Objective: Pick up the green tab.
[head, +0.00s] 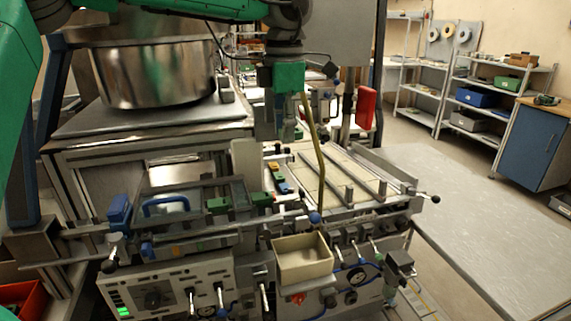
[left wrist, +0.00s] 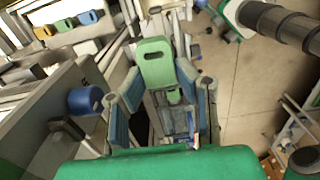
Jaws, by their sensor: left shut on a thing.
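The green tab (left wrist: 156,62) shows in the left wrist view as a rounded plate with a slot near its top end. It stands between the fingers of my left gripper (left wrist: 160,95), which is shut on it; the fingers have blue inner pads. In the head view my left gripper (head: 278,128) points down above the machine, near the back left of its rail bed. The tab cannot be clearly made out there. My right gripper is in neither view.
Below the gripper, a row of coloured tabs (head: 276,178) lies on the machine. A beige bin (head: 303,258) sits at its front. A steel pot (head: 155,72) stands at the left. An olive strip (head: 318,160) hangs close by. A grey table (head: 480,215) is clear at the right.

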